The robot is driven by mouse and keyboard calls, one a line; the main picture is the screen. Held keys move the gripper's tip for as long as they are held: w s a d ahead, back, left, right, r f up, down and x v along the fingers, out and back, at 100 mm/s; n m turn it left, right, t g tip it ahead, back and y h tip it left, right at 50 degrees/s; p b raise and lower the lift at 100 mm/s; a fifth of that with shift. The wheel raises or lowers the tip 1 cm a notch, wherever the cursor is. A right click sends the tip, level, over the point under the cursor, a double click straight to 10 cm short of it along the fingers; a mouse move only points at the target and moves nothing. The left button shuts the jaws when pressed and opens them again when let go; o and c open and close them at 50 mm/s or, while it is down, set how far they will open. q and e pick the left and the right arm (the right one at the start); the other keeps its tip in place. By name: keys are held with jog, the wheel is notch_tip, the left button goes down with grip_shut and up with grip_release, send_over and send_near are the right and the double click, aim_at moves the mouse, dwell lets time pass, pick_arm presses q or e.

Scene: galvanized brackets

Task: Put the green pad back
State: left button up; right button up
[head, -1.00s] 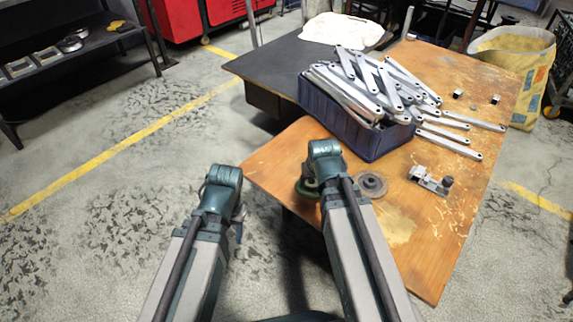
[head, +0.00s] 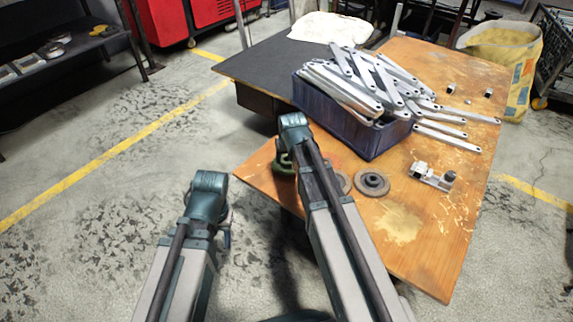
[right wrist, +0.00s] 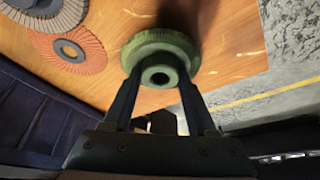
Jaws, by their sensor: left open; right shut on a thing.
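My right gripper (right wrist: 160,88) is shut on the green pad (right wrist: 158,45), with a finger on each side of its round hub. In the head view the pad (head: 284,166) shows partly behind my right wrist, near the left edge of the wooden table. I cannot tell whether the pad touches the tabletop. My left gripper (head: 228,236) is open and empty, over the floor left of the table.
A grey disc (head: 372,183) and a partly hidden brown disc (head: 343,183) lie on the wooden table (head: 440,240). A blue crate (head: 345,128) of galvanized brackets stands behind them. A metal clamp (head: 430,176) lies to the right. The table's front right is clear.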

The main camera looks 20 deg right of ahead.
jog(key=shift+f+b, duration=0.8)
jog(key=shift+f, duration=0.45)
jog(key=shift+f, duration=0.15)
jog(key=o, duration=1.2)
jog(key=p+v, duration=1.1)
jog(key=v, duration=0.1)
jog(key=s+a+n+g, duration=0.2)
jog(key=s+a, duration=0.4)
jog(key=s, duration=0.3)
jog(key=s+a+f+n+g+h, duration=0.1)
jog(key=s+a+n+g, duration=0.1)
jog(key=s+a, duration=0.4)
jog(key=s+n, duration=0.1)
jog(key=s, duration=0.2)
jog(key=shift+s+a+g, duration=0.3)
jog(key=shift+s+g, duration=0.1)
